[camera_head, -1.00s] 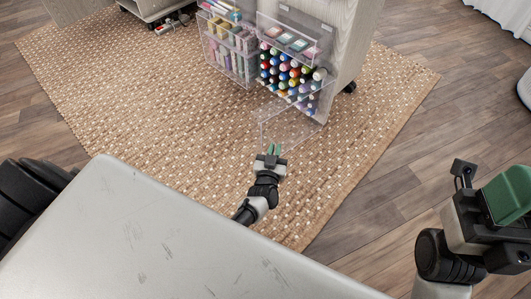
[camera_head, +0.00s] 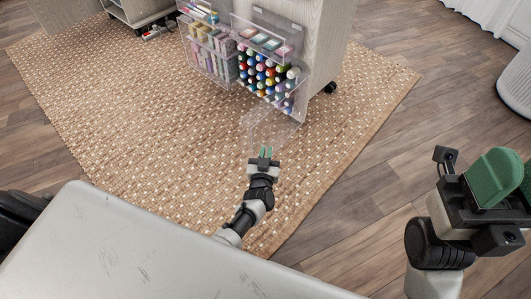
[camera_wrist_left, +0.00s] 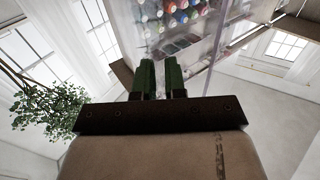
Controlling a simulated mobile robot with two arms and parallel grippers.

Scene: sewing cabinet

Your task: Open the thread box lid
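The thread box (camera_head: 290,97) is a clear box on the side of the wooden cabinet, with rows of coloured thread spools in it. Its clear lid (camera_head: 272,128) hangs forward and down from the box's lower front, so the spool front is uncovered. My left gripper (camera_head: 265,152) is at the lid's lower edge; contact cannot be made out. In the left wrist view its green fingers (camera_wrist_left: 160,75) stand a narrow gap apart, with nothing visible between them. Spools (camera_wrist_left: 180,15) show beyond. My right gripper (camera_head: 520,178) is at the right edge, far from the box and partly cut off.
A second clear box (camera_head: 208,50) with stacked items stands left of the thread box. Small pads lie in a clear tray (camera_head: 262,40) above the spools. The woven rug (camera_head: 130,110) is clear.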

